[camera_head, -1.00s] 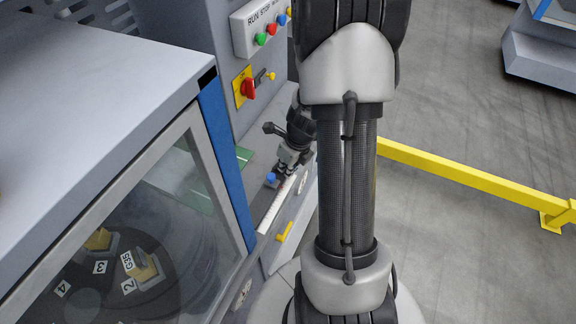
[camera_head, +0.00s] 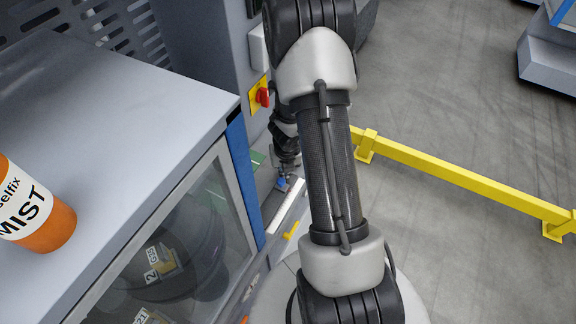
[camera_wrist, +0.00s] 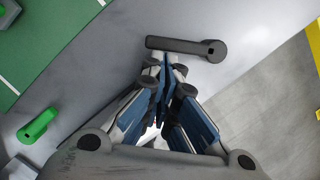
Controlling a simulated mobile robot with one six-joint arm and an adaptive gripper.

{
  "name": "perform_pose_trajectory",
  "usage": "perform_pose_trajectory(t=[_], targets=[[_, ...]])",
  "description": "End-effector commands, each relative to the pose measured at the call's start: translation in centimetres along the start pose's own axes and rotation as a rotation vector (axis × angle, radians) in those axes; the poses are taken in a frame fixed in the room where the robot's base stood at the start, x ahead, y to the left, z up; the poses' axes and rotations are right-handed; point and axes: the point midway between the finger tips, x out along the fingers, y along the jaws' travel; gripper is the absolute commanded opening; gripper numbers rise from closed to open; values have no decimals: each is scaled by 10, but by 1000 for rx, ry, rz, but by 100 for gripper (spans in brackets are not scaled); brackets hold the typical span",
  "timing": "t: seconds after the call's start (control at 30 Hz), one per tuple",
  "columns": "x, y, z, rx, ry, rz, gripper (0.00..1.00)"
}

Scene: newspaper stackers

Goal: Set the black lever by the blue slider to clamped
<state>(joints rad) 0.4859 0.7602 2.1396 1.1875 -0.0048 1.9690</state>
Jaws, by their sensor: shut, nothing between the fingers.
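The black lever (camera_wrist: 187,46) shows in the wrist view as a dark bar lying nearly level across the picture, with its round pivot end at the right. My gripper (camera_wrist: 165,62) is shut and empty, its fingertips just below the lever's left half; I cannot tell whether they touch it. In the head view my gripper (camera_head: 284,170) is small, low over the machine's ledge. The blue slider (camera_head: 281,184) is just below it, at the upper end of a white scale (camera_head: 287,206). The lever is not distinguishable in the head view.
A green lever (camera_wrist: 38,125) and a green mat (camera_wrist: 40,38) lie left in the wrist view. A yellow handle (camera_head: 292,230) is on the ledge's front. The cabinet (camera_head: 238,165) is left, bearing an orange can (camera_head: 45,225). A yellow rail (camera_head: 450,177) stands right.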

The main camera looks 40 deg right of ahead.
Motion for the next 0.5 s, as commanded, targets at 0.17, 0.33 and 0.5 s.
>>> perform_pose_trajectory(t=[0.17, 0.33, 0.5], targets=[[-2, 5, 7, 113, 0, -29, 0], [-1, 10, 15, 248, 1, -62, 0], [1, 13, 24, 393, 0, -98, 0]])
